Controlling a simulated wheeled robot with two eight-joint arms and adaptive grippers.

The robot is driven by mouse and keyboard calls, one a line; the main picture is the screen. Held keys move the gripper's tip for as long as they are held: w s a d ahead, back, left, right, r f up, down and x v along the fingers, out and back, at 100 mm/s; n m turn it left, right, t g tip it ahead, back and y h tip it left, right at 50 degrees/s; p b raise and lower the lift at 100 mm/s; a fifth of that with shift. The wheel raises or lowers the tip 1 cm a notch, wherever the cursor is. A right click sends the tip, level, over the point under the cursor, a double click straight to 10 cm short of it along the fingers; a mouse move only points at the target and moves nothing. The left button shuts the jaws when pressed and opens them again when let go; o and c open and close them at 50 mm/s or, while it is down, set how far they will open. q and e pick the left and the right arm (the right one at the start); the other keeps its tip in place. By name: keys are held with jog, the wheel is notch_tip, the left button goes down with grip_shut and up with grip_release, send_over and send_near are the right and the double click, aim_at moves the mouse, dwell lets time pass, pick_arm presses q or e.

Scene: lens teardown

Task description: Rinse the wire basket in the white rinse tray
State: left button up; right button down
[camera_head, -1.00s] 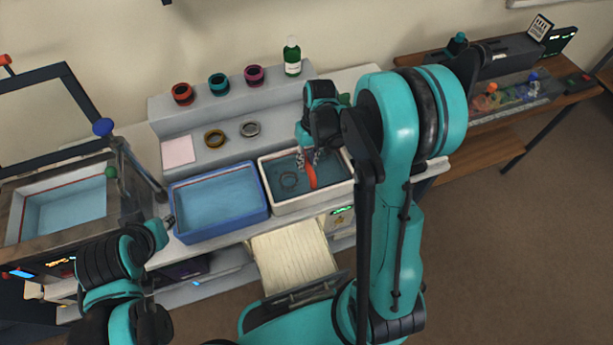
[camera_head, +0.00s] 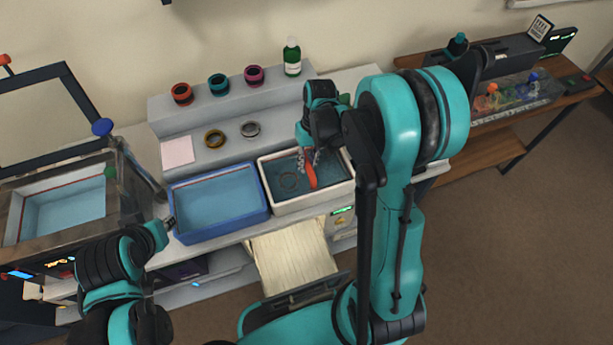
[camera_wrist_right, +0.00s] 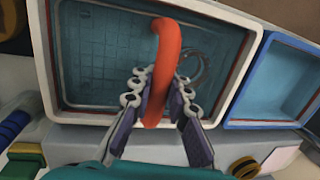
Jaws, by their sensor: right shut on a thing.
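The white rinse tray (camera_head: 306,207) stands on the bench and holds dark water. My right gripper (camera_head: 308,156) is over it, shut on the orange-red handle (camera_head: 311,172) of the wire basket. In the right wrist view the handle (camera_wrist_right: 166,60) stands between the fingers of my right gripper (camera_wrist_right: 157,95). The basket's mesh (camera_wrist_right: 105,50) shows faintly under the water inside the tray, and a ring (camera_wrist_right: 198,70) shows there too. My left gripper (camera_head: 168,225) is left of the blue tray, apart from the basket; whether it is open is unclear.
A blue tray (camera_head: 187,237) stands just left of the white one. An open tank (camera_head: 62,212) with a raised lid is at the far left. Rings and a green bottle (camera_head: 292,57) are on the grey step behind. A side table (camera_head: 540,110) is at the right.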

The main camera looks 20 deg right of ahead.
jog(key=shift+f+b, duration=0.6)
jog(key=shift+r, duration=0.15)
jog(key=shift+r+p, duration=0.4)
jog(key=shift+r, duration=0.05)
jog(key=shift+f, duration=0.1)
jog(key=shift+f+b, duration=0.5)
jog(key=shift+b, duration=0.1)
jog(key=shift+r, duration=0.15)
